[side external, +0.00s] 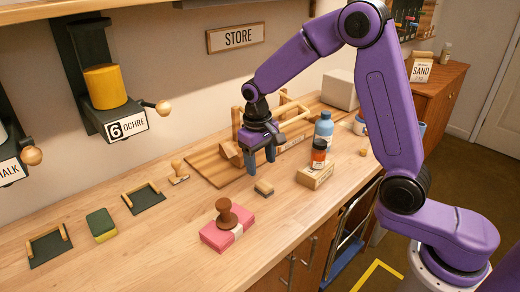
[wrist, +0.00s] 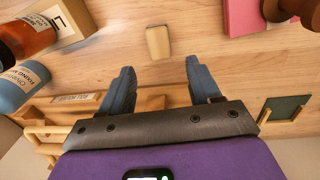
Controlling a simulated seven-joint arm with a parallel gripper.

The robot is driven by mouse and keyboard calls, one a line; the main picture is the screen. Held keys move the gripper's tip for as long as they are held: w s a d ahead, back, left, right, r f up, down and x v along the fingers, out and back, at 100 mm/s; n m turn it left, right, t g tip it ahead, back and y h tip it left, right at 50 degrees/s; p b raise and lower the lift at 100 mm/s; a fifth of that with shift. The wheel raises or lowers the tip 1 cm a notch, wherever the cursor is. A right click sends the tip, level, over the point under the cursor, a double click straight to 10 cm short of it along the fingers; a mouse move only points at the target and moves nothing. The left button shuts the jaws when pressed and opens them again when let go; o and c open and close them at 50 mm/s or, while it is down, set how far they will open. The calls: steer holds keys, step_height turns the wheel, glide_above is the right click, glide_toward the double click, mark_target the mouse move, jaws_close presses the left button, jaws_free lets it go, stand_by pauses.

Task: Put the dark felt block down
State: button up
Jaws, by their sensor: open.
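A small block (side external: 264,187) lies on the wooden table top, with a pale tan top and a darker lower layer that looks like the dark felt block. It also shows in the wrist view (wrist: 157,42), just beyond my fingertips and roughly centred between them. My gripper (side external: 260,161) is open and empty, pointing down. In the wrist view, the blue fingers (wrist: 160,70) stand wide apart with nothing between them. The block is apart from both fingers. Its underside is hidden.
A pink pad (side external: 228,234) with a brown-knobbed stamp on it sits in front. A wooden block (side external: 315,176) carrying an orange bottle and a blue bottle (side external: 324,128) stand right. A slatted board (side external: 215,168) lies behind. A green sponge (side external: 101,225) and dark trays (side external: 143,198) lie left.

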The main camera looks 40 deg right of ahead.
steer(key=s+a+r+n, duration=0.1)
steer(key=s+r+n, duration=0.2)
steer(key=s, duration=0.3)
steer(key=s+a+r+n, duration=0.2)
steer(key=s+r+n, duration=0.1)
steer(key=s, duration=0.4)
steer(key=s+d+n, duration=0.2)
steer(key=s+n, duration=0.1)
steer(key=s, duration=0.5)
steer(key=s+d+n+y, duration=0.1)
steer(key=s+d+n, duration=0.2)
steer(key=s, duration=0.6)
steer(key=shift+s+d+f+n, duration=0.25)
steer(key=shift+s+f+n, duration=0.05)
steer(key=shift+f, duration=0.05)
stand_by(0.3)
